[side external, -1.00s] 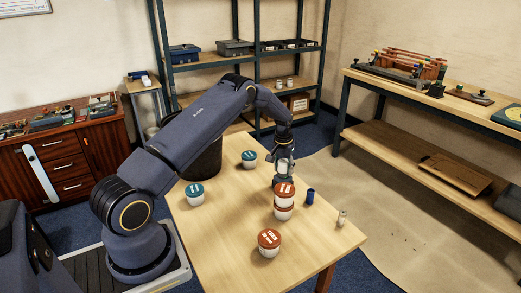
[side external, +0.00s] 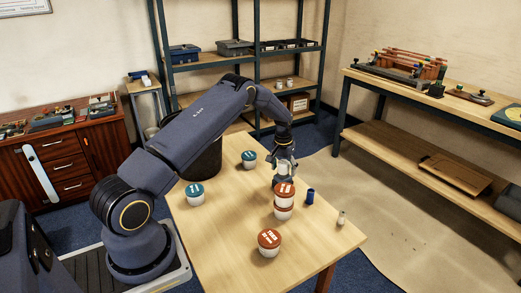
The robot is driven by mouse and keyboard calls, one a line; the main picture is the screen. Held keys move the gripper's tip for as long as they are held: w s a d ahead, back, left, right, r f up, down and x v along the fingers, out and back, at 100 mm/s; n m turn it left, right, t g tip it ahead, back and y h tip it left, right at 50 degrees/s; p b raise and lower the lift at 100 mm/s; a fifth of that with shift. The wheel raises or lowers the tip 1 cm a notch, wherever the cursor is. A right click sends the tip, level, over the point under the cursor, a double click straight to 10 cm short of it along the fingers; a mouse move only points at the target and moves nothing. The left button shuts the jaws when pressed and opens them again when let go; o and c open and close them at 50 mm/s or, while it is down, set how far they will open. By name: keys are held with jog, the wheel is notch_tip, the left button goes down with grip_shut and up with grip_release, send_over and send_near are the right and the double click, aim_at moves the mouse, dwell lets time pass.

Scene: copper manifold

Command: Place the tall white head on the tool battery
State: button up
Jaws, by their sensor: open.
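My gripper (side external: 284,173) is open, pointing down over the table behind a stack of two red-lidded white pots (side external: 284,201). Something pale shows between its fingers; I cannot tell whether it is the tall white head or part of the gripper. The front stack partly hides the fingertips. A small dark blue cylinder (side external: 310,197) stands upright to the right of the stack. A small pale upright piece (side external: 341,217) with a darker base stands near the table's right edge. I cannot tell which of these is the tool battery.
Another red-lidded pot (side external: 269,243) stands at the front of the wooden table (side external: 230,240). Two blue-lidded pots stand at the left (side external: 195,194) and farther back (side external: 249,159). The table's front left is clear.

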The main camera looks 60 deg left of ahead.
aim_at(283, 163)
jog(key=r, duration=0.4)
jog(key=s+r, duration=0.1)
jog(key=r, duration=0.6)
jog(key=shift+s+d+r, duration=0.15)
jog(key=shift+d+r, duration=0.25)
jog(key=s+d+r+m+t, duration=0.1)
jog(key=s+d+r, duration=0.5)
jog(key=d+r, duration=0.3)
jog(key=s+d+r+m+t, duration=0.1)
jog(key=s+d+r+m, duration=0.1)
jog(key=s+d+r, duration=0.7)
jog(key=s+d+r+m+t, duration=0.1)
jog(key=s+d, duration=0.5)
jog(key=s, duration=1)
jog(key=shift+d+m+t+h, duration=0.2)
jog(key=shift+m+t+h, duration=0.1)
jog(key=shift+m+t, duration=0.5)
